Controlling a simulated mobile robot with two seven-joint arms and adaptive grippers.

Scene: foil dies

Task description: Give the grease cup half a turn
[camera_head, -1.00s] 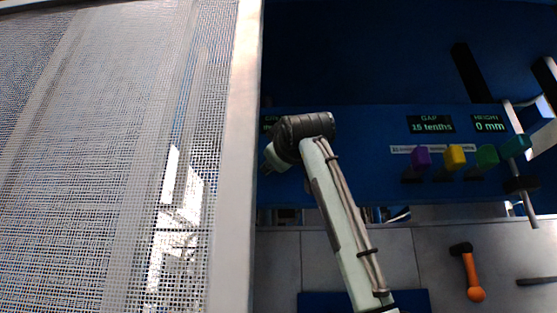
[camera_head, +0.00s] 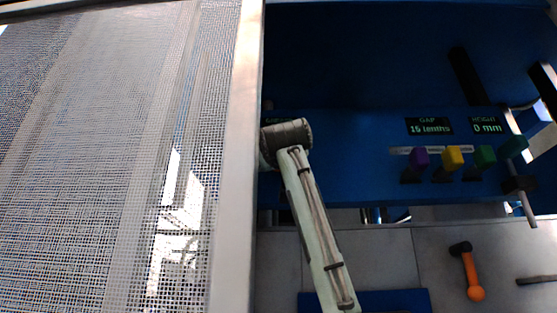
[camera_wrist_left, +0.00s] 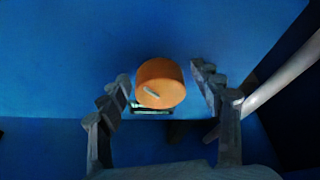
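The grease cup (camera_wrist_left: 161,83), a round orange cap with a pale mark on its face, shows in the left wrist view against a blue panel (camera_wrist_left: 60,60). My left gripper (camera_wrist_left: 160,76) is open, with one finger to the left of the cup and one to the right. Gaps show between the fingers and the cup's sides; I cannot tell how far ahead the cup is. The cup and both grippers' fingers are not visible in the head view. One of my arm links reaches up the middle of the head view to the left.
A mesh guard with a pale frame edge (camera_head: 238,150) fills the left of the head view. An orange-handled tool (camera_head: 471,276) lies on the tiled floor.

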